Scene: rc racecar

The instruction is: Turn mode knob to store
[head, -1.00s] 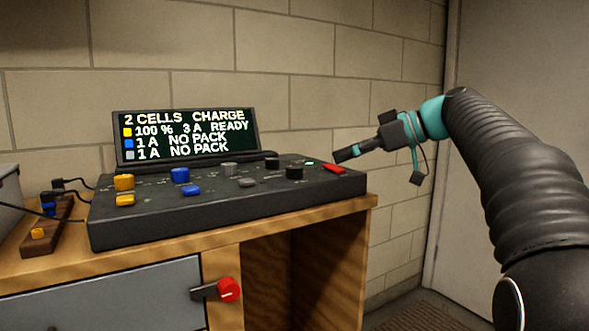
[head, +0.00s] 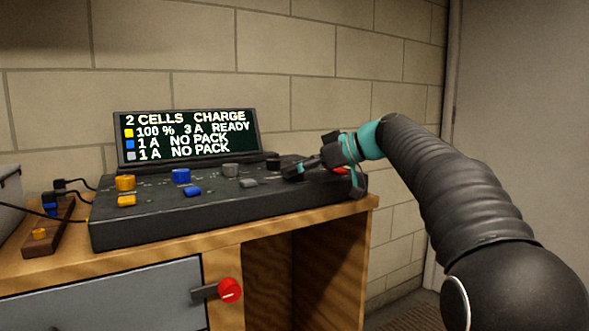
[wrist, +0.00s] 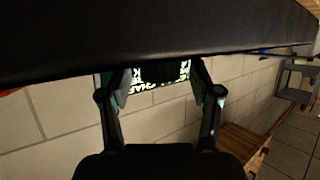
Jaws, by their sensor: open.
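The dark charger box (head: 150,226) stands on the wooden bench. Its tilted display (head: 186,137) reads "2 CELLS CHARGE" on the top line. A black knob (head: 273,164) sits at the back right of the panel. A second black knob at the front right is covered by my gripper (head: 295,172) in the head view. In the wrist view, a black knob (wrist: 160,72) shows between the two open fingers of my gripper (wrist: 160,66). I cannot tell whether the fingers touch it. Panel labels are too small to read.
Yellow (head: 125,183), blue (head: 181,175) and grey (head: 231,170) knobs stand left on the panel, with matching buttons in front. A red switch (head: 341,170) is close under my wrist. The wall is close behind.

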